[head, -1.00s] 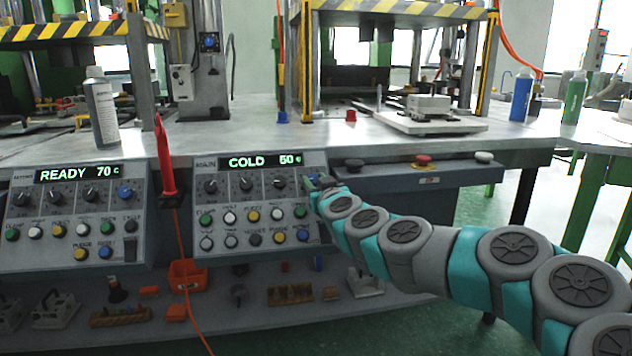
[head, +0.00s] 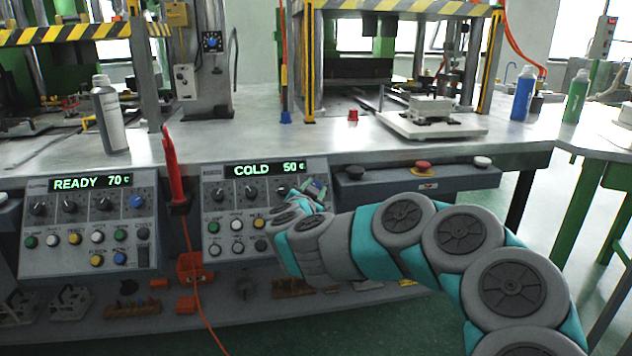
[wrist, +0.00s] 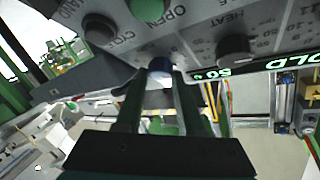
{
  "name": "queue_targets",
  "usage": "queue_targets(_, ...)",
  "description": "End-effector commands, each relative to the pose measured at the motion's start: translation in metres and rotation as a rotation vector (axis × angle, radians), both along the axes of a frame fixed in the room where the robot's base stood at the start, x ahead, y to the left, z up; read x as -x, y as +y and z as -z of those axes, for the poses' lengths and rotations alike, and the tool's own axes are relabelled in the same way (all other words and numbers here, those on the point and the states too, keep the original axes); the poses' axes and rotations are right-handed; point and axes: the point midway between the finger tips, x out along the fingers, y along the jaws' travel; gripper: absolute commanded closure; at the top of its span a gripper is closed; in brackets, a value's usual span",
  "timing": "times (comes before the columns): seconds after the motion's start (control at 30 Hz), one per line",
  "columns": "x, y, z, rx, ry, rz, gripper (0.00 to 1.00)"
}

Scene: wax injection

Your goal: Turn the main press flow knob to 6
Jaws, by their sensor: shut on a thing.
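The main press panel (head: 217,256) is the right-hand sloped console, with a green display (head: 266,169) reading COLD 50 C. A row of dark knobs (head: 252,193) sits under the display. My gripper (head: 316,187) is at the right end of that row. I take this for the flow knob. Its scale and pointer are hidden, so I cannot read its setting. In the head view my gripper and arm hide it and the panel's lower right buttons.
The left panel (head: 30,262) shows READY 70 C. A red tool (head: 171,165) with an orange cord hangs between the panels. A red mushroom button (head: 424,167) is on the box to the right. Bottles (head: 108,118) and a pale scale-like device (head: 432,124) stand on the bench.

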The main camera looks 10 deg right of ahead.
Motion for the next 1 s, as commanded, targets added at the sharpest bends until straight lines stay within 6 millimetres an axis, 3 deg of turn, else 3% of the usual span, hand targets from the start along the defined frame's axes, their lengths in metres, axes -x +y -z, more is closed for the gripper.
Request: queue_targets(1.0,-0.0068,0.0053,-0.0074,-0.691,-0.003,0.580,1.00)
